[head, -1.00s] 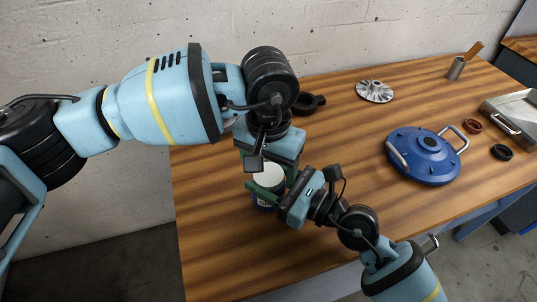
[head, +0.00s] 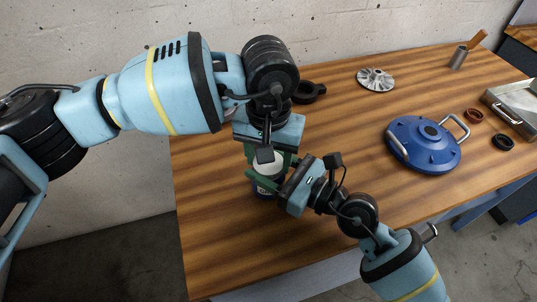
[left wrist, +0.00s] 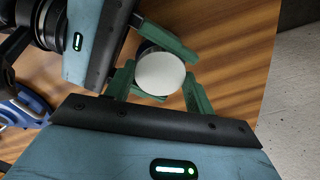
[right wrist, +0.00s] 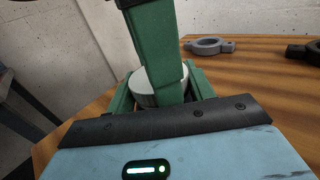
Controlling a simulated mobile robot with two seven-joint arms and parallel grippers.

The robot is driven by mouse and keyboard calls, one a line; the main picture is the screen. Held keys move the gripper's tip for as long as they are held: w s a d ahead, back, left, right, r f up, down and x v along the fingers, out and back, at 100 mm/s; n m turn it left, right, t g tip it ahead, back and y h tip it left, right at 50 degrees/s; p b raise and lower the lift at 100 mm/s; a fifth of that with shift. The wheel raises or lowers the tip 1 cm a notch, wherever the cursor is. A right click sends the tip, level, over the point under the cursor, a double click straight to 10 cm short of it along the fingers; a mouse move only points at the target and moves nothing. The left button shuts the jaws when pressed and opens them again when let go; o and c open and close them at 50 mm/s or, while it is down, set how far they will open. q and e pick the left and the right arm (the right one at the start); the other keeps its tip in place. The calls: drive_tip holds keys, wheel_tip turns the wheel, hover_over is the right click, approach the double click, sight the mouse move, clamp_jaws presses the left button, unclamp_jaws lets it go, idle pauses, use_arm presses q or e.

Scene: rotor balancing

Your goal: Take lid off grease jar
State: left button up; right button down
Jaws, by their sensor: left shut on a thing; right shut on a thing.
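The grease jar (head: 262,187) is dark with a pale label and stands upright near the table's front left edge. Its white round lid (head: 268,164) sits at its top; it also shows in the left wrist view (left wrist: 160,73) and, partly covered, in the right wrist view (right wrist: 143,88). My left gripper (head: 271,157) comes down from above, its green fingers shut on the lid's sides. My right gripper (head: 264,182) reaches in from the right, shut around the jar body below. Fingers hide much of the jar, and I cannot tell any gap under the lid.
A blue round cover with handles (head: 424,146), a finned impeller (head: 375,79), rings (head: 503,142) and a metal tray (head: 512,110) lie to the right. A dark ring-shaped part (head: 309,92) lies behind my left gripper. The middle of the wooden table (head: 335,130) is clear.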

use_arm(q)
drive_tip(key=shift+n, duration=0.6)
use_arm(e)
drive_tip(key=shift+f, duration=0.4)
use_arm(q)
drive_tip(key=o, duration=1)
drive_tip(key=shift+o, duration=0.2)
drive_tip(key=shift+r, duration=2.25)
drive_tip(key=shift+r+m, duration=1.7)
drive_tip(key=shift+c, duration=0.3)
drive_tip(key=shift+f, duration=4)
